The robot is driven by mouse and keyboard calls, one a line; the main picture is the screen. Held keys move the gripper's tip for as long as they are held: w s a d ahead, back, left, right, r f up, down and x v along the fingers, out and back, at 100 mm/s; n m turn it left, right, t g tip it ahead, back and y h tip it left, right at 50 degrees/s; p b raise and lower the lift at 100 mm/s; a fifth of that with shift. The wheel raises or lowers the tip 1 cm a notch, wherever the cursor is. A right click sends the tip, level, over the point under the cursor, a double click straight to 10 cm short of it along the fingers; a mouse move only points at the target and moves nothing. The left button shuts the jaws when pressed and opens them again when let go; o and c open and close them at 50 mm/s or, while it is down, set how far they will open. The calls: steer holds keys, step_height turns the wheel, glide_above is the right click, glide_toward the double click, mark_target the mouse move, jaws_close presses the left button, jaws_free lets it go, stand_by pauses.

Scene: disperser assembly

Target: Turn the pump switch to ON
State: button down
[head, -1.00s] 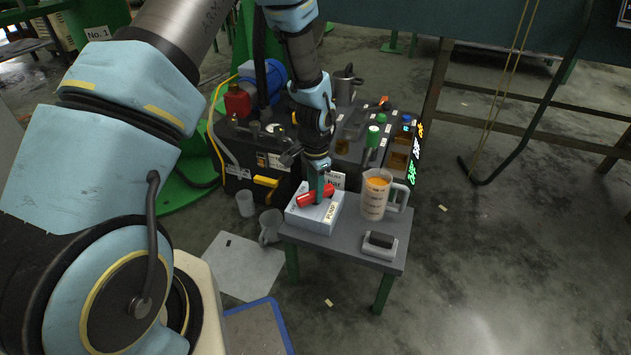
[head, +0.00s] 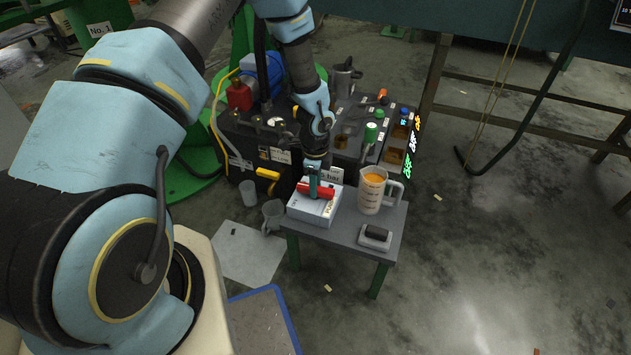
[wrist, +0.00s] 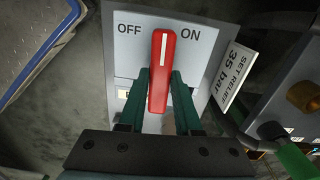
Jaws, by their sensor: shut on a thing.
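The pump switch box (wrist: 205,65) is pale grey, with "OFF" printed at its upper left and "ON" at its upper right in the wrist view. Its red handle (wrist: 161,50) has a white line and points nearly straight up the picture, between the two words, leaning very slightly towards ON. My gripper (wrist: 162,78) is shut on the red handle, with a green finger on each side. In the head view, the box (head: 305,214) sits on the small table (head: 340,238), and my gripper (head: 313,190) comes down on the handle from above, partly hiding it.
A measuring jug (head: 371,196) of orange liquid stands right of the box, near a black-handled block (head: 376,236). A "SET RELIEF 35 bar" sign (wrist: 232,75) stands close to the box. The dark pump unit (head: 262,135) is behind. Two cups (head: 248,192) (head: 272,214) are left of the table.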

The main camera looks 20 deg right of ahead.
steer(key=shift+d+m, duration=0.1)
steer(key=shift+m, duration=0.4)
steer(key=c, duration=0.6)
jaws_free()
step_height(320, 180, up, 11)
steer(key=p, duration=0.2)
steer(key=shift+f, duration=0.1)
